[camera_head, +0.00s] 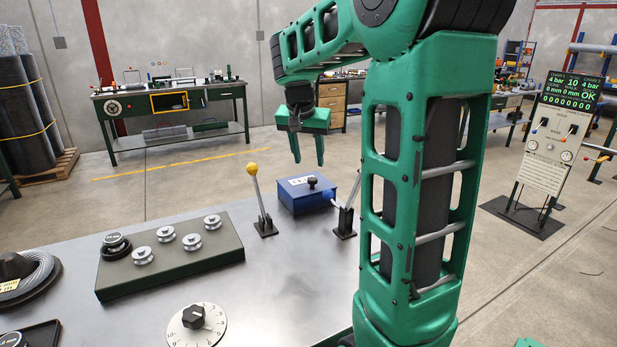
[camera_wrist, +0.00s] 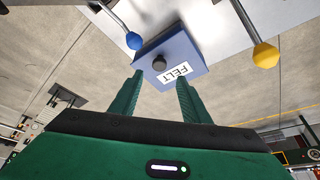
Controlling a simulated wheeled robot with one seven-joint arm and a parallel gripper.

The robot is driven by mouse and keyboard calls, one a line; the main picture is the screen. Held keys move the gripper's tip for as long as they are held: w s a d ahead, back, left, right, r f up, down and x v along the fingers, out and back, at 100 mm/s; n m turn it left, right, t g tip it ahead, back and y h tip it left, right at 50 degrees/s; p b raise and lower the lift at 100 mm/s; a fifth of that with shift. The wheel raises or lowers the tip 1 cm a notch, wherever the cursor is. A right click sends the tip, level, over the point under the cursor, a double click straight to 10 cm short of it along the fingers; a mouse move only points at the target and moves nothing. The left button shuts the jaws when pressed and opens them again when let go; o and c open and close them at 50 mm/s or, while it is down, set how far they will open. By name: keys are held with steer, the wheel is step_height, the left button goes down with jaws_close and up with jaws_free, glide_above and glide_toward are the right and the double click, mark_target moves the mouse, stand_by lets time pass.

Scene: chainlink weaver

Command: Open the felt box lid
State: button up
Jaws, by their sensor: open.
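The felt box (camera_head: 306,198) is a small blue box at the back edge of the grey table, with a white label and a dark round knob (camera_head: 312,181) on its lid. The lid looks closed. In the wrist view the felt box (camera_wrist: 191,53) shows its "FELT" label and the knob (camera_wrist: 159,64). My gripper (camera_head: 309,162) is green, points down, and hangs above and behind the box with its two fingers apart and empty. In the wrist view my gripper (camera_wrist: 160,80) shows a gap between its fingers, with the box beyond the fingertips, apart from them.
A yellow-knobbed lever (camera_head: 260,200) stands left of the box. A blue-knobbed lever (camera_head: 345,215) stands close at its right. A green block with several rollers (camera_head: 170,255) and a dial (camera_head: 196,325) lie nearer. The tabletop between is clear.

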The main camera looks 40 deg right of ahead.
mark_target(312, 179)
steer(key=x, duration=0.8)
jaws_close()
